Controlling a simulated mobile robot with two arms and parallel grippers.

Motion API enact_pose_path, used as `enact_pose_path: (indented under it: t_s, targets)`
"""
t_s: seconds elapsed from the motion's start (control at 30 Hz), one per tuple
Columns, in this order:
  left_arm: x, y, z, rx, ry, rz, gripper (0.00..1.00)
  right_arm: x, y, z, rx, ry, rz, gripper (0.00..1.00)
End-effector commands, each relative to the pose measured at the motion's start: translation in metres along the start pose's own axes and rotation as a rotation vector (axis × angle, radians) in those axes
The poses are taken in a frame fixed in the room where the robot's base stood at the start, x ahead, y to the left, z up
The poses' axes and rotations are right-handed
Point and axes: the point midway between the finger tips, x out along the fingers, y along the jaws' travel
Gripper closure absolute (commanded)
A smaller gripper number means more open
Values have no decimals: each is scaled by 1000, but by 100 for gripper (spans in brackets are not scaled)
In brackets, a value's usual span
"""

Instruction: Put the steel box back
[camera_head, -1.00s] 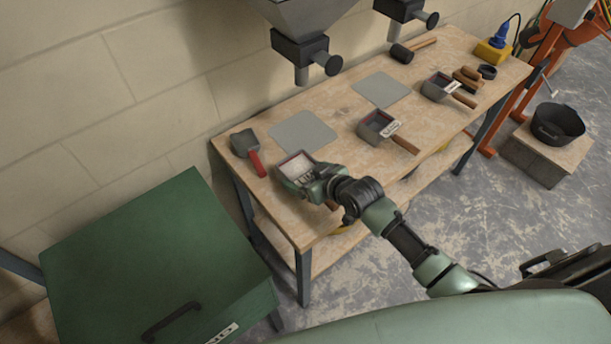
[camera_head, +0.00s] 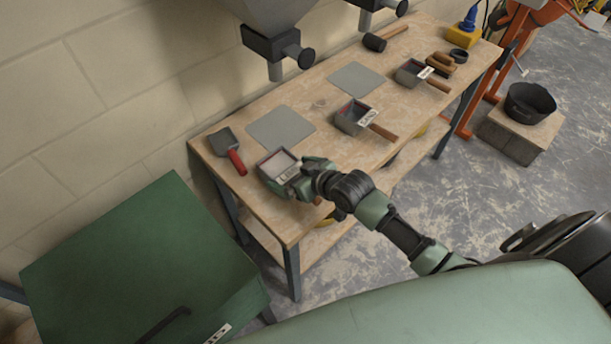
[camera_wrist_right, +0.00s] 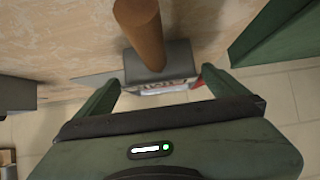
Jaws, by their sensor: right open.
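A steel box (camera_head: 268,173) with a pale inside, a white label and a wooden handle stands on the near left of the wooden bench (camera_head: 235,193). My right gripper (camera_head: 296,180) is at its right side, partly covering it and its handle. In the right wrist view the box (camera_wrist_right: 157,66) and its round handle (camera_wrist_right: 140,33) lie ahead of the open gripper (camera_wrist_right: 160,88), with a finger towards each side. Whether a finger touches the box I cannot tell. Two similar boxes stand further along, a middle one (camera_head: 347,121) and a far one (camera_head: 408,76). My left gripper is out of view.
Two grey mats, a near one (camera_head: 281,128) and a far one (camera_head: 355,80), lie bare on the bench. A red-handled scoop (camera_head: 235,160) lies at the left end. A hopper spout (camera_head: 276,50) hangs over the back. A green lidded bin (camera_head: 135,255) stands left of the bench.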

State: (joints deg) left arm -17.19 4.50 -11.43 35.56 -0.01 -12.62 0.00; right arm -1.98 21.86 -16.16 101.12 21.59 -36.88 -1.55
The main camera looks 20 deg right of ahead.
Motion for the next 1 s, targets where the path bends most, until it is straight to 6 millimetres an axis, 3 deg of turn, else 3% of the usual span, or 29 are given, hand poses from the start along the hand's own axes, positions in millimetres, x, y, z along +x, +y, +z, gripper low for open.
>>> enact_pose_path:
  t_s: [0.2, 0.4, 0.6, 1.0]
  targets:
    - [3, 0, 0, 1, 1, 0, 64, -50, 0, 2, -3, -1, 0, 0]
    - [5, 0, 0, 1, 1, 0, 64, -80, 0, 1, -1, -1, 0, 0]
    - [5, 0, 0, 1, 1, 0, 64, -91, 0, 0, 1, 0, -1, 0]
    - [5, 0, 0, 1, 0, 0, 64, -91, 0, 0, 1, 0, -1, 0]
